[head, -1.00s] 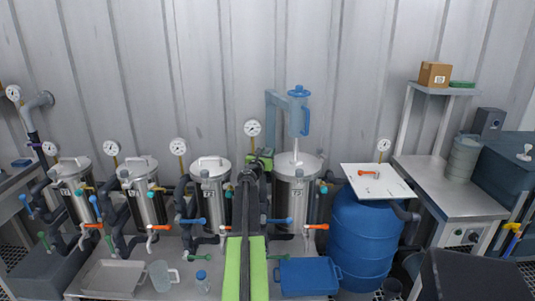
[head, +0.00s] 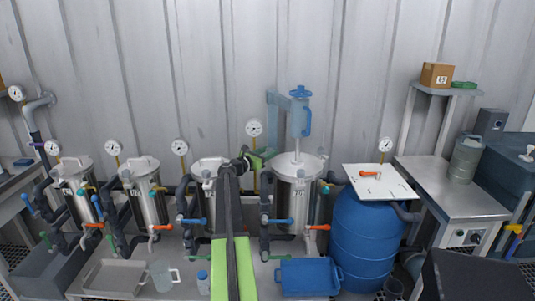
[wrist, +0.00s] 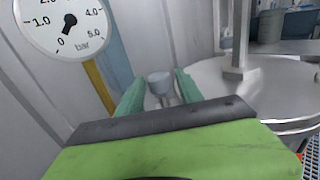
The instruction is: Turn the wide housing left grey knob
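My gripper (wrist: 159,80) is open, with a green finger on each side of the knob. I cannot tell whether the fingers touch it or how deep it sits between them. In the head view my gripper (head: 262,158) is just left of the wide housing's lid, and the knob is not discernible there.
A pressure gauge (wrist: 68,22) on a yellow stem stands close left of my gripper. Narrower steel housings (head: 148,202) are to the left. A blue barrel (head: 362,240) with a white board (head: 385,183) is to the right. The corrugated wall is close behind.

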